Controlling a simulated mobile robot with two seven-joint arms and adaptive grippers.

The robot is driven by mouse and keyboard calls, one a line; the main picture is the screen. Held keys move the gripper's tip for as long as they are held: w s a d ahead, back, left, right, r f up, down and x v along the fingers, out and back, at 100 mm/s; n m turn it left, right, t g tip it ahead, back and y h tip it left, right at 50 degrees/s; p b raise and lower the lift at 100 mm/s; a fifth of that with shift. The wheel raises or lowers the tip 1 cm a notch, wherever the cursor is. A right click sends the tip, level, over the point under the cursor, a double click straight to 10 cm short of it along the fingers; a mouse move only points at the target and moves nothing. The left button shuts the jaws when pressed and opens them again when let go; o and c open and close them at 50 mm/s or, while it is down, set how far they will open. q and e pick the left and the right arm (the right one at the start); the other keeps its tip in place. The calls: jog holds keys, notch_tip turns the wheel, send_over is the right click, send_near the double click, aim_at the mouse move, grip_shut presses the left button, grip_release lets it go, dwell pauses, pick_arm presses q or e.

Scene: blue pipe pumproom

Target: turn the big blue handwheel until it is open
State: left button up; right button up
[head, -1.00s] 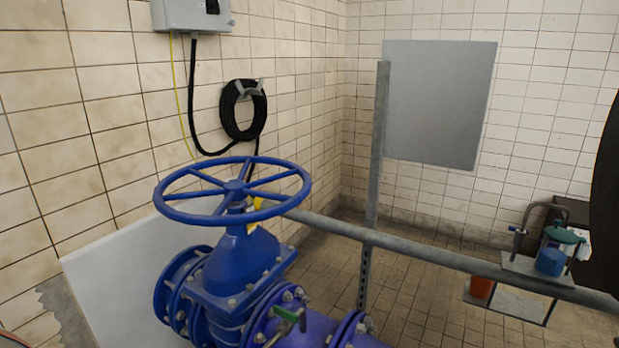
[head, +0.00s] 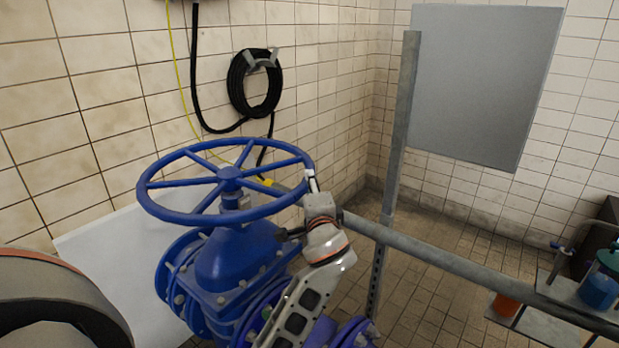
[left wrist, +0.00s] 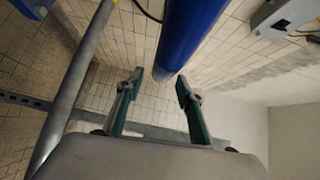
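The big blue handwheel (head: 228,176) sits level on top of the blue valve (head: 238,262), left of centre in the head view. My left gripper (head: 304,203) is at the right side of its rim. In the left wrist view the rim shows as a thick blue bar (left wrist: 188,38) that reaches down between the fingertips. The two fingers of the left gripper (left wrist: 159,80) stand apart, on either side of the bar. I cannot tell whether either finger touches it. My right gripper is in neither view.
A grey rail (head: 440,256) and an upright post (head: 396,150) stand right of the wheel. A black hose coil (head: 236,88) hangs on the tiled wall behind. A grey panel (head: 480,85) is at the back. A blue container (head: 598,290) stands at the right edge.

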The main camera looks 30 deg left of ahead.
pick_arm(q)
jog(key=shift+x, duration=2.75)
grip_shut()
